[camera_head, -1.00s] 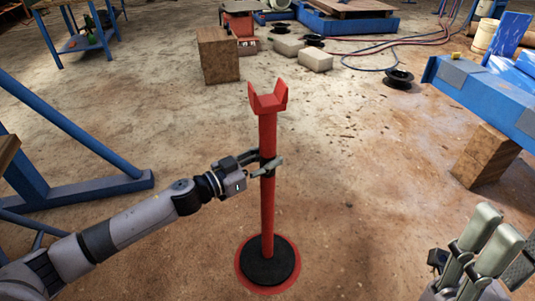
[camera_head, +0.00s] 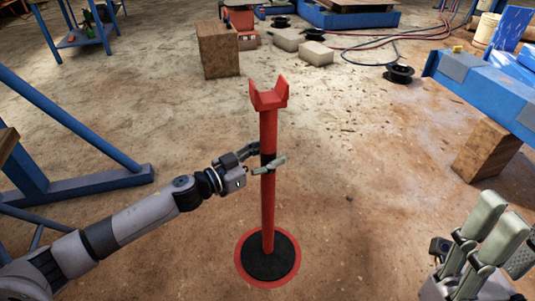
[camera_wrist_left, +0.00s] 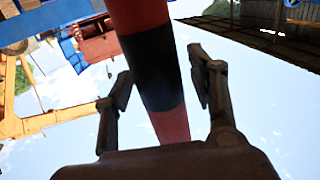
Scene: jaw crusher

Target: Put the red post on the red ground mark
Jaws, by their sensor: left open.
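The red post (camera_head: 268,205) stands upright with a forked red top, a black band partway up and a round black base (camera_head: 268,258). The base rests on the red ground mark (camera_head: 268,285), whose red rim shows around it. My left gripper (camera_head: 268,154) is open at the black band, with one finger on each side of the post. In the left wrist view the band (camera_wrist_left: 152,70) passes between the parted fingers, with gaps on both sides. My right gripper (camera_head: 492,232) is at the lower right, away from the post; its opening is unclear.
A blue steel frame (camera_head: 85,140) stands on the left. A blue beam (camera_head: 485,95) on a wooden block (camera_head: 486,150) is on the right. A wooden block (camera_head: 218,50), pale blocks and black spools (camera_head: 399,74) lie farther back. The floor around the post is clear.

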